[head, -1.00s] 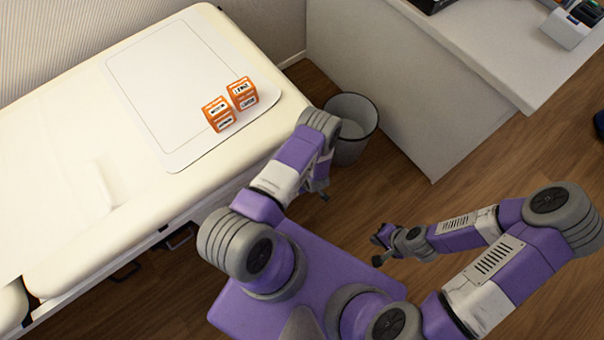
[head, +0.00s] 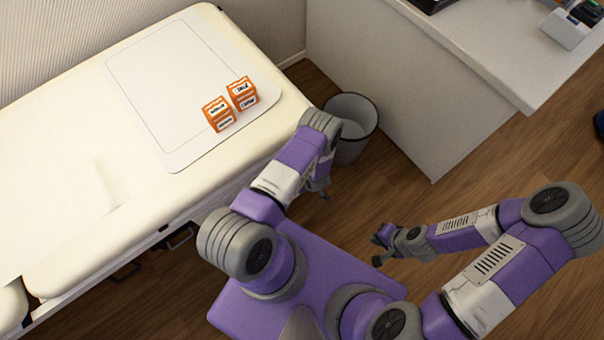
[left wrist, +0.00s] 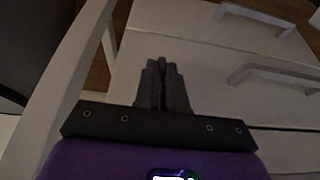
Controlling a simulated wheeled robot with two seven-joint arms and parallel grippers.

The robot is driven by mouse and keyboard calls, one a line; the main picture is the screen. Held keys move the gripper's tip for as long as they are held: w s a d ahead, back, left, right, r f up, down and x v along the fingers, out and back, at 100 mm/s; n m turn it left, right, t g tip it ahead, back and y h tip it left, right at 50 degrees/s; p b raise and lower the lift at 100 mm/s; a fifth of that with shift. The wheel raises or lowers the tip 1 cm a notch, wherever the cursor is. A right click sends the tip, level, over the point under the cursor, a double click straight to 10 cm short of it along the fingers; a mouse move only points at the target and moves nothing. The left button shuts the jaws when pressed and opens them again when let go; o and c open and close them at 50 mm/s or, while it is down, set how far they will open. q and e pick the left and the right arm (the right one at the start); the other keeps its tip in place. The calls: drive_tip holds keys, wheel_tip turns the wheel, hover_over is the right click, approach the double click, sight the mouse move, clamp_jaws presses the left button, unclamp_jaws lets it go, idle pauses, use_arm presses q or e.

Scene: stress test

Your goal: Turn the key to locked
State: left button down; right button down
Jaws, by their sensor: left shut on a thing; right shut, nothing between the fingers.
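My left gripper (head: 321,191) hangs low between the padded bench and the waste bin, partly hidden by its own arm. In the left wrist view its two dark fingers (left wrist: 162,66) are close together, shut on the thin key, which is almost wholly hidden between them. The fingers point at a pale drawer front (left wrist: 205,60). The lock itself and the key's angle cannot be made out. My right gripper (head: 381,249) is shut and empty, low over the wooden floor.
A padded bench (head: 60,150) bears a white mat (head: 165,85) and two orange boxes (head: 218,114). A grey bin (head: 352,125) stands beside a white desk (head: 400,90). Grey drawer handles (left wrist: 275,73) lie right of the left fingers; a pale upright (left wrist: 75,60) is left.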

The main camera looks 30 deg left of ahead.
use_arm(q)
drive_tip(key=shift+w+d+g, duration=0.1)
drive_tip(key=shift+w+g, duration=0.1)
drive_tip(key=shift+g, duration=0.4)
drive_tip(key=shift+w+g+y, duration=0.1)
drive_tip(key=shift+g+y, duration=0.4)
drive_tip(key=shift+w+d+f+m+g+y, duration=0.1)
drive_tip(key=shift+m+g+y, duration=0.2)
drive_tip(key=shift+g, duration=0.5)
drive_tip(key=shift+w+f+m+g+y, duration=0.1)
drive_tip(key=shift+m+g+y, duration=0.2)
drive_tip(key=shift+g, duration=0.5)
drive_tip(key=c, duration=1.2)
unclamp_jaws()
drive_tip(key=shift+p+v, duration=0.55)
drive_tip(key=shift+v, duration=3.25)
